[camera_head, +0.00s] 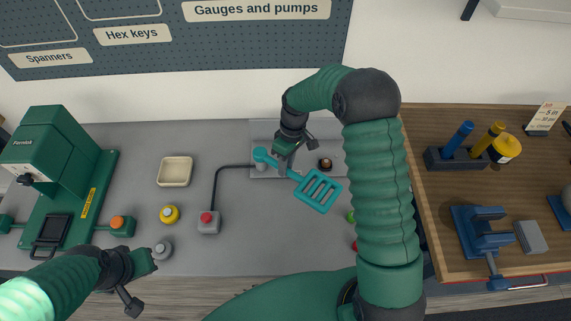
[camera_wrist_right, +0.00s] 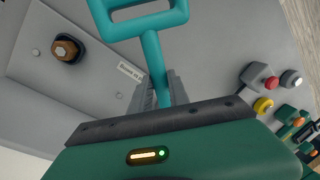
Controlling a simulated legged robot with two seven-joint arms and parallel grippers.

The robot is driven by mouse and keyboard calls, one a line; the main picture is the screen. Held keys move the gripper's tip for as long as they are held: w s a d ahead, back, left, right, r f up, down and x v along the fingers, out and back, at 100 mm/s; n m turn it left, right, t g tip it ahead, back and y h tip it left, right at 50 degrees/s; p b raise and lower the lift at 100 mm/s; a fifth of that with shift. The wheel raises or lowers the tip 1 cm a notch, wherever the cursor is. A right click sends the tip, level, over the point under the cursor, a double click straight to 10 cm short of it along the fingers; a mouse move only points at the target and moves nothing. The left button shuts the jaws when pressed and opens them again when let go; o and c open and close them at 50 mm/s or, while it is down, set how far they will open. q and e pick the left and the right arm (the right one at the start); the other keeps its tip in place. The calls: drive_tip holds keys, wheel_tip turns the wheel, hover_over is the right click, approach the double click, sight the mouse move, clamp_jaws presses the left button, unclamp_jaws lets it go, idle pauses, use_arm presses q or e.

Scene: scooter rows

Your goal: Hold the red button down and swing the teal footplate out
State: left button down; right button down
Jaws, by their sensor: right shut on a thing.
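The teal footplate (camera_head: 318,191) is a slotted pad on a bar, slanting down and right from a round teal end over a pale base plate (camera_head: 256,133). My right gripper (camera_head: 285,158) is shut on its bar, which also shows between the fingers in the wrist view (camera_wrist_right: 156,68). The red button (camera_head: 207,216) sits on a small grey box joined by a black cable to the base plate. It also shows in the wrist view (camera_wrist_right: 271,83). My left gripper (camera_head: 152,259) is left of and below the box, apart from it; its fingers do not show clearly.
A yellow button (camera_head: 170,214) and a grey knob (camera_head: 162,249) are near the left gripper. A cream tray (camera_head: 175,171) lies behind them. A green press (camera_head: 60,180) stands left. A brown-black knob (camera_head: 325,164) is beside the footplate. My right arm hides part of the bench.

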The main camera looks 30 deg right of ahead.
use_arm(q)
drive_tip(key=shift+r, duration=0.1)
use_arm(e)
drive_tip(key=shift+r, duration=0.1)
drive_tip(key=shift+s+a+m+p, duration=0.1)
drive_tip(key=shift+a+m+p, duration=0.25)
drive_tip(key=shift+m, duration=0.35)
use_arm(q)
drive_tip(key=shift+s+a+r+p, duration=0.15)
drive_tip(key=shift+a+r+p, duration=0.15)
drive_tip(key=shift+r+p, duration=0.15)
drive_tip(key=shift+s+a+r+p, duration=0.15)
drive_tip(key=shift+a+r+p, duration=0.15)
drive_tip(key=shift+r, duration=0.25)
use_arm(e)
drive_tip(key=shift+s+a+m+t, duration=0.15)
drive_tip(key=shift+a+m+t, duration=0.2)
drive_tip(key=shift+a+m, duration=1.05)
drive_tip(key=shift+s+a+m+t, duration=0.15)
drive_tip(key=shift+a+m+t, duration=0.2)
drive_tip(key=shift+a+m, duration=1)
use_arm(q)
drive_tip(key=shift+d, duration=0.15)
use_arm(e)
drive_tip(key=shift+d, duration=0.25)
drive_tip(key=c, duration=1.5)
unclamp_jaws()
drive_tip(key=shift+o, duration=1.2)
drive_tip(key=shift+a, duration=0.15)
